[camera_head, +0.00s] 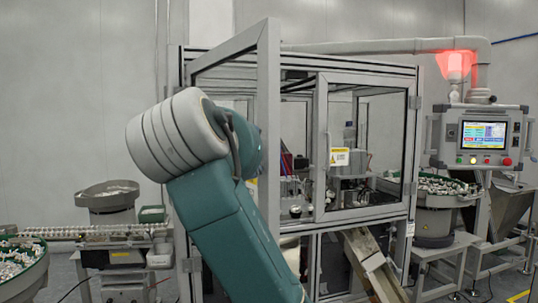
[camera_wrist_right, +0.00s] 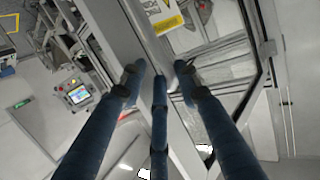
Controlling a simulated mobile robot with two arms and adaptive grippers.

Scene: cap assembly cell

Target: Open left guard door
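The left guard door (camera_head: 268,80) of the cell stands swung outward, its tall grey frame angled toward me in the head view. One of my arms covers its lower part. The right guard door (camera_head: 321,145) looks closed. My right gripper (camera_wrist_right: 158,72) shows in the right wrist view as dark blue fingers reaching to a grey metal frame (camera_wrist_right: 147,42). The fingertips are close to the frame; whether they touch or clamp it I cannot tell. In the head view no gripper is visible. My left gripper shows in neither view.
A control panel (camera_head: 485,135) with a lit screen stands right of the cell, under a glowing red lamp (camera_head: 455,65). A bowl feeder (camera_head: 107,198) and a conveyor (camera_head: 90,232) stand at the left. Another feeder (camera_head: 435,203) and a chute (camera_head: 372,262) are at the right.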

